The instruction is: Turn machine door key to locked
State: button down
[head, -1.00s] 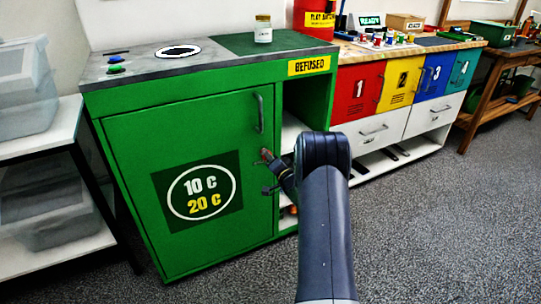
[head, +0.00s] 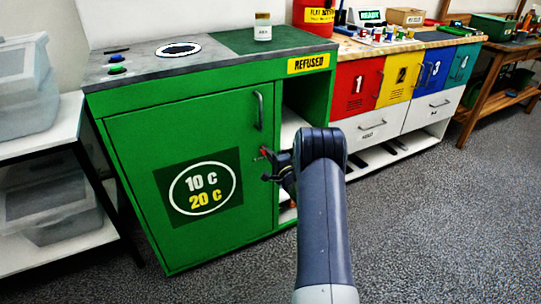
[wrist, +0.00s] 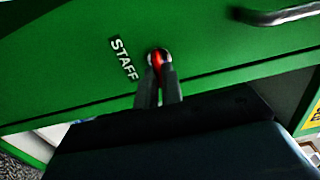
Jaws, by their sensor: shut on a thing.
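The machine is a green cabinet with a large green door (head: 130,150) marked "10 C 20 C"; the door looks closed. In the wrist view the key (wrist: 157,60) shows as a small red piece in a round metal lock, beside the "STAFF" label (wrist: 123,58) on the green door. My gripper (wrist: 158,76) is shut on the red key, its two fingers at the lock. In the head view my gripper (head: 268,165) is at the right edge of the door, below the handle. The fingers hide part of the key, and I cannot tell its exact angle.
The door handle (head: 259,111) is above my gripper, and it also shows in the wrist view (wrist: 280,15). An open shelf bay (head: 292,125) lies right of the door. A jar (head: 263,27) stands on the top. Grey floor (head: 430,220) is clear at right.

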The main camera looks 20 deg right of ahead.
dwell(0.4)
jog(key=c, duration=1.6)
grip_release()
jog(key=shift+o, duration=0.2)
jog(key=shift+s, duration=0.1)
jog(key=s+p, duration=0.1)
jog(key=s, duration=0.9)
jog(key=shift+s+d+p, duration=0.2)
jog(key=shift+s+p, duration=0.1)
jog(key=shift+w, duration=0.1)
jog(key=w+b, duration=0.1)
jog(key=w, duration=0.9)
jog(key=shift+w+a+b, duration=0.2)
jog(key=shift+w+b, duration=0.15)
